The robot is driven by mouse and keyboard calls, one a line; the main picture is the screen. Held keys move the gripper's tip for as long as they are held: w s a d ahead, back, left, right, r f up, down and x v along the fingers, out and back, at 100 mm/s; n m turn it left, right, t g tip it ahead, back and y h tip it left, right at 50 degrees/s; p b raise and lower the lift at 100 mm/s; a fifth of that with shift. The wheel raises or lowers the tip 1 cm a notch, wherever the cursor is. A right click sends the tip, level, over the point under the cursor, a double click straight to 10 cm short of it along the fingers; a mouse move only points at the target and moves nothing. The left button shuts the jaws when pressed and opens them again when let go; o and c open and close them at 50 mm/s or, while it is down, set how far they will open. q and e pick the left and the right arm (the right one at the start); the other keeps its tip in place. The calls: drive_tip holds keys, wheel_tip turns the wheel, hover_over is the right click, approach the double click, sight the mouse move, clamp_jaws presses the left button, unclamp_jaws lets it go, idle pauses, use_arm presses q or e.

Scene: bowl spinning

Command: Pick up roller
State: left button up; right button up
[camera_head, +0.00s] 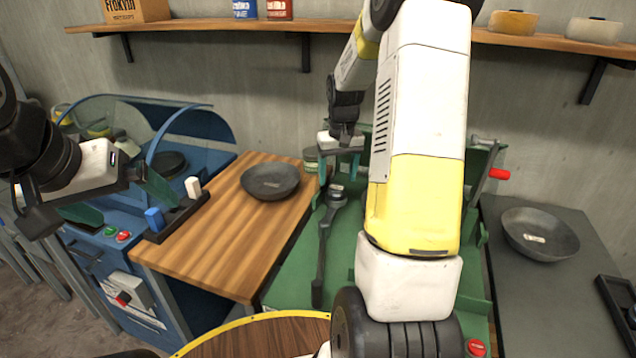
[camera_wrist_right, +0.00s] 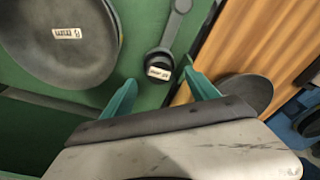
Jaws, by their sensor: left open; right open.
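The likely roller (camera_head: 323,255) is a dark grey bar-shaped tool with a round, labelled end, lying on the green bench. Its round end (camera_wrist_right: 160,65) and grey bar also show in the right wrist view. My right gripper (camera_head: 340,168) is open and empty, with its teal fingers just beyond the round end in the head view. In the wrist view the round end sits ahead of and between the fingertips (camera_wrist_right: 160,85); contact is not visible. My left gripper (camera_head: 120,198) is open and empty above the blue machine at the left.
A dark bowl (camera_head: 270,181) sits on the wooden table. Another bowl (camera_head: 540,235) stands on the grey table at right. A labelled dark bowl (camera_wrist_right: 65,45) is beside the tool in the wrist view. A red-handled crank (camera_head: 498,174) stands at the green bench's right side.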

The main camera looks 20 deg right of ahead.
sight(336, 187)
drive_tip(key=shift+w+f, duration=0.15)
drive_tip(key=shift+f, duration=0.8)
drive_tip(key=shift+w+f, duration=0.15)
drive_tip(key=shift+f, duration=0.75)
clamp_jaws()
